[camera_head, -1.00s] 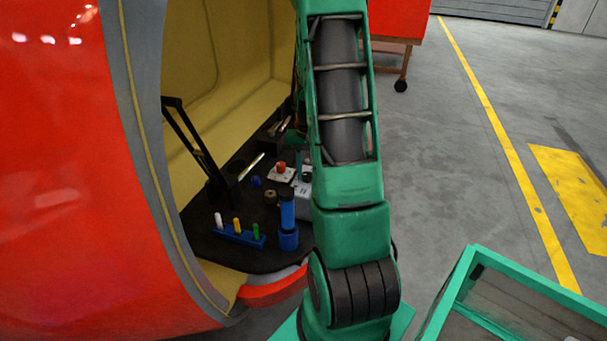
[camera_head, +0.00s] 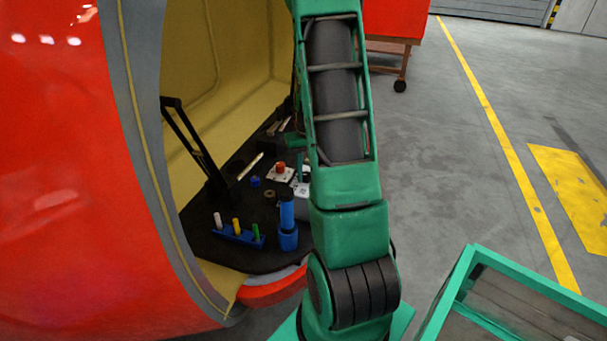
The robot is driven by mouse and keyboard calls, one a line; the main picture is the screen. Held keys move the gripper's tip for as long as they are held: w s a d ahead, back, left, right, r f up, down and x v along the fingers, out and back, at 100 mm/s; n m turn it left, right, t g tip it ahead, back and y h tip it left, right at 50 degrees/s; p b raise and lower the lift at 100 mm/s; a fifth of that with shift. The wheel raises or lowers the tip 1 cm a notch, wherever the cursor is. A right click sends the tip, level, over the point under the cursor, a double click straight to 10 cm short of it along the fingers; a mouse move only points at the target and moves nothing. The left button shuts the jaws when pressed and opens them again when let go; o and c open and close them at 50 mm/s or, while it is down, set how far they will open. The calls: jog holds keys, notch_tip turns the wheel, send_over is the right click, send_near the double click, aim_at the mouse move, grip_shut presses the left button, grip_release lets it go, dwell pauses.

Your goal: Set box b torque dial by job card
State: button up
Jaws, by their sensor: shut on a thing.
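A grey-white box (camera_head: 301,194) stands on the dark tray inside the nosecone, partly hidden behind my arm. I cannot read its letter or dial setting. A white plate with a red knob (camera_head: 280,170) sits just left of it. Only a narrow teal part of my gripper (camera_head: 303,168) shows, directly above the grey-white box. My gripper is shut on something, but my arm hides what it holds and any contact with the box. I cannot make out a job card.
The dark tray (camera_head: 205,237) also carries a blue rack with white, yellow and green pegs (camera_head: 238,235), a blue cylinder (camera_head: 287,222) and a small ring (camera_head: 269,194). The red nosecone shell (camera_head: 60,200) rises at left. A green-framed crate (camera_head: 470,275) stands at lower right.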

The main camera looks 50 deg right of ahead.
jog(key=shift+w+d, duration=0.15)
jog(key=shift+d, duration=0.05)
jog(key=o, duration=1.1)
jog(key=shift+c, duration=0.2)
jog(key=shift+a, duration=0.1)
notch_tip(320, 180, up, 11)
jog(key=shift+f, duration=0.15)
